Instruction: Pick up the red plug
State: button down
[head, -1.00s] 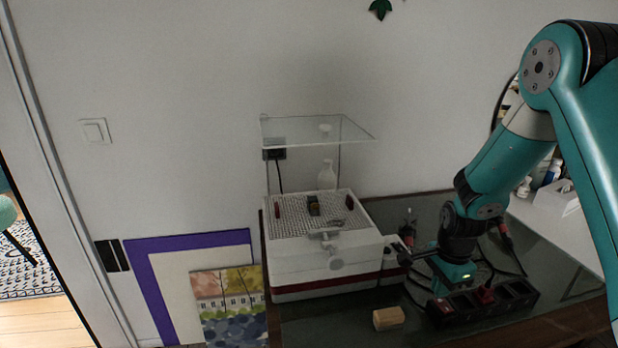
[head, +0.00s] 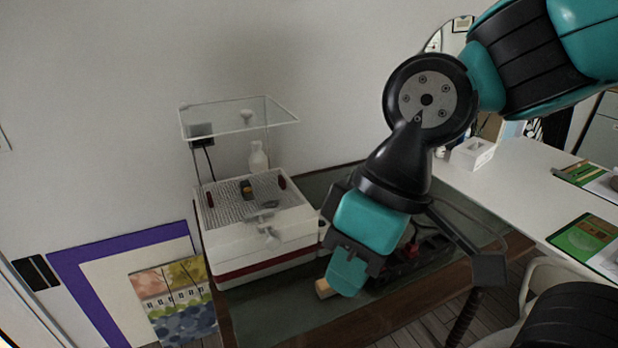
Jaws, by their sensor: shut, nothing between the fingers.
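The red plug (head: 412,248) shows as a small red patch at the black power strip (head: 412,262), just right of my gripper. My wrist hides part of the strip, and I cannot tell how the plug sits in it. My gripper (head: 346,282) points down, shut and empty, in front of the strip's left end. It appears apart from the plug.
A wooden block (head: 322,289) is partly behind my gripper. A white box with a perforated top (head: 262,238) stands left on the dark table (head: 262,313), under a clear raised panel (head: 240,118). A white table (head: 520,190) lies right.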

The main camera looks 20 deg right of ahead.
aim_at(411, 250)
jog(key=z, duration=0.5)
jog(key=k, duration=0.6)
jog(key=z, duration=0.75)
jog(key=i, duration=0.9)
jog(key=u, duration=0.7)
